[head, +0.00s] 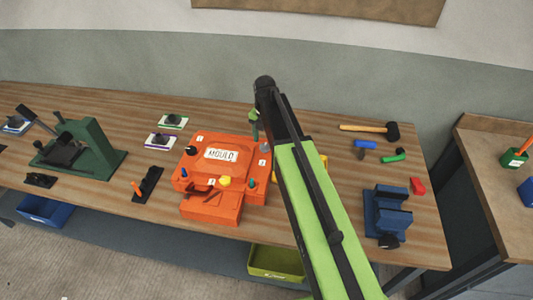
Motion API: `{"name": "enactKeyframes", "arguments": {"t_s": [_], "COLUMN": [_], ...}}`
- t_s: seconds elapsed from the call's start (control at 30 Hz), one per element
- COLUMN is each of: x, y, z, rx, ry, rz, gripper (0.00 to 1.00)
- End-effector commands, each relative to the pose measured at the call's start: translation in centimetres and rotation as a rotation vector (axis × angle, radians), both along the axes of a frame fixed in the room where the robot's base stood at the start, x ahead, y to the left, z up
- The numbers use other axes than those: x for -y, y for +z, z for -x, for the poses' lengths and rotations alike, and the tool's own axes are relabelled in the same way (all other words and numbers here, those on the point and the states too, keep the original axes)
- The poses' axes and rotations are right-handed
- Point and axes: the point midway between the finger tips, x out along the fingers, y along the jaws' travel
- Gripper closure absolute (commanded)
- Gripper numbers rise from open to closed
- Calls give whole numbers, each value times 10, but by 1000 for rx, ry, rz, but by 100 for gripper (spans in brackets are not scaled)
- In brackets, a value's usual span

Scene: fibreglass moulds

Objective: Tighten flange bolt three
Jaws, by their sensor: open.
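The orange mould (215,207) sits on the wooden bench left of my arm, with a white "MOULD" plate on its top. Small white number tags mark its corners, but their digits are too small to read surely, so I cannot tell which bolt is three. A dark bolt or knob (192,150) stands at its back left and a blue-green one (251,174) at its front right. A grey round-topped piece (265,147) stands at its back right. My gripper (254,130) points down above the mould's back right corner, open; my arm partly hides it. Contact is unclear.
A yellow knob (225,182) is on the mould's front. Right of my arm lie a hammer (370,129), a blue vise (385,212) and small coloured pieces. A green press (85,148) stands left. A black stand (147,184) is beside the mould.

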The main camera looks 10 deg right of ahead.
Motion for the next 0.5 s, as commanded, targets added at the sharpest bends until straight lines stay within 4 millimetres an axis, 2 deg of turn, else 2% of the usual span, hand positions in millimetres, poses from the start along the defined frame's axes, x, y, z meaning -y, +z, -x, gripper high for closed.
{"name": "enactKeyframes", "arguments": {"t_s": [0.03,0.1,0.4,0.43,0.5], "x": [0,0,1,1,1], "y": [-17,-22,-22,-22,-22], "z": [0,0,0,0,0], "rx": [0,0,0,0,0], "ry": [0,0,-1,-1,-1], "rz": [0,0,0,0,0], "gripper": [38,38,38,39,48]}}
